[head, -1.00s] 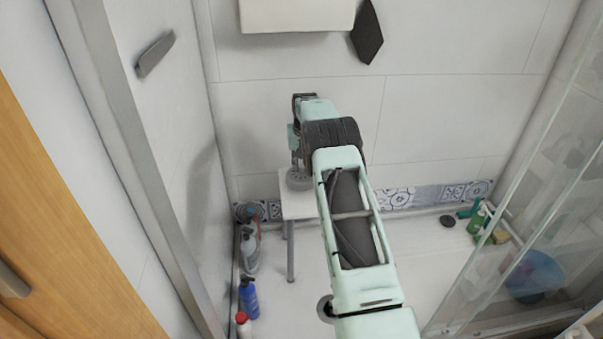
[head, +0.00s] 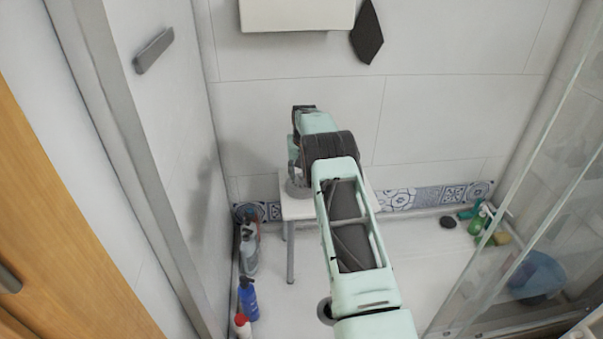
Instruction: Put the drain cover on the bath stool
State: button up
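The bath stool (head: 330,207) is a small white-topped stool with grey legs, standing against the back tiled wall. My arm reaches over it and covers part of its top. My gripper (head: 297,178) points down over the left part of the stool top. A round grey disc, seemingly the drain cover (head: 298,190), is at its lower end and moves with it. The fingertips are hidden, but the gripper seems shut on the disc. The disc is at or just above the stool top; I cannot tell whether it touches.
Several bottles, including a blue one (head: 248,298), stand along the left wall. A blue basin (head: 537,275) shows behind the glass panel.

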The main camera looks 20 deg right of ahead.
aim_at(303, 186)
jog(key=shift+r, duration=0.1)
jog(key=shift+r, duration=0.25)
jog(key=p+v, duration=0.3)
jog(key=v, duration=0.8)
jog(key=shift+s+r, duration=0.2)
jog(key=shift+r, duration=0.1)
